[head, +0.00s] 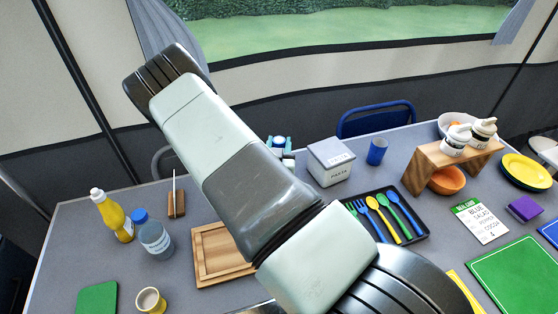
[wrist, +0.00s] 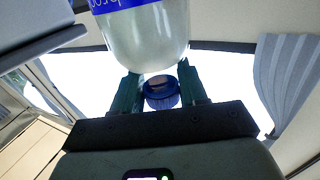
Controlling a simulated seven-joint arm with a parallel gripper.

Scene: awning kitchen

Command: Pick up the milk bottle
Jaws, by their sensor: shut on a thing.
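My gripper (wrist: 160,80) shows only in the wrist view, with its two green fingers on either side of a bottle's neck. It is shut on this whitish, translucent bottle (wrist: 148,40), apparently the milk bottle. The bottle has a blue label at the top of the picture and a blue cap (wrist: 162,93) between the fingers. The label is cut off and cannot be read in full. Bright windows lie behind it, with no table surface visible around it. In the head view my arm crosses the middle and hides the gripper and held bottle.
Another blue-capped bottle (head: 155,238) stands at the table's left beside a yellow bottle (head: 112,215). A cutting board (head: 212,262), pasta box (head: 330,162), cutlery tray (head: 421,236) and wooden stand (head: 425,157) with jars fill the middle and right. A cup (head: 151,300) stands in front.

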